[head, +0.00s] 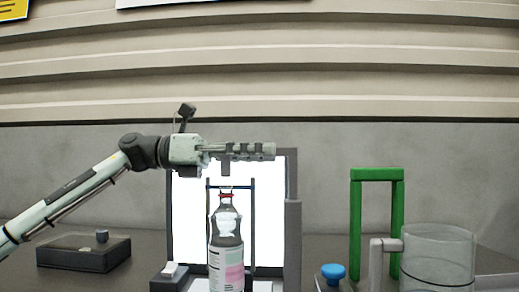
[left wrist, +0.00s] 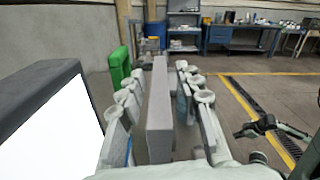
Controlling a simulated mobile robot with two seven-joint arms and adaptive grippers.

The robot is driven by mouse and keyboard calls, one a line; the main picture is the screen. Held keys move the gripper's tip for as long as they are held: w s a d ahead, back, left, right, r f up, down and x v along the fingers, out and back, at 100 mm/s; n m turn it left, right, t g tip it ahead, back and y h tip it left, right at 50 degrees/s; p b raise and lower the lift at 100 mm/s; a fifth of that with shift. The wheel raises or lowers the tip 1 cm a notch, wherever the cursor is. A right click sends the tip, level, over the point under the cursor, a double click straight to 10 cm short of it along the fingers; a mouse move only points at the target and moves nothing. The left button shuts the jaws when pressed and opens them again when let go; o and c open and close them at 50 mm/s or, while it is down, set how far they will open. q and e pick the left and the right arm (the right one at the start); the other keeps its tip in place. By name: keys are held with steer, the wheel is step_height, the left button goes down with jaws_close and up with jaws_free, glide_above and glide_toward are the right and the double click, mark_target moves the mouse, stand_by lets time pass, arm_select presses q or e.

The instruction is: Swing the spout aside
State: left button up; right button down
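The grey spout arm (left wrist: 160,108) runs between the fingers of my left gripper (left wrist: 165,95) in the left wrist view. Gaps show on both sides of it, so the fingers look open around it, not clamped. In the head view my left gripper (head: 268,151) points right, level, above the bottle. It hides most of the spout arm; a short dark nozzle (head: 226,168) shows below it, over the bottle (head: 227,250) with its red neck ring. A dark and pale part (left wrist: 265,125) at the right of the wrist view looks like my right arm; its fingers are unclear.
A bright white panel (head: 187,222) stands behind the bottle, with a grey post (head: 293,235) at its right. Further right are a blue knob (head: 333,272), a green frame (head: 356,215) and a clear cylinder (head: 438,255). A dark box (head: 85,255) lies left.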

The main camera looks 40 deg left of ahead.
stand_by(0.3)
arm_select(q)
jaws_close()
stand_by(0.3)
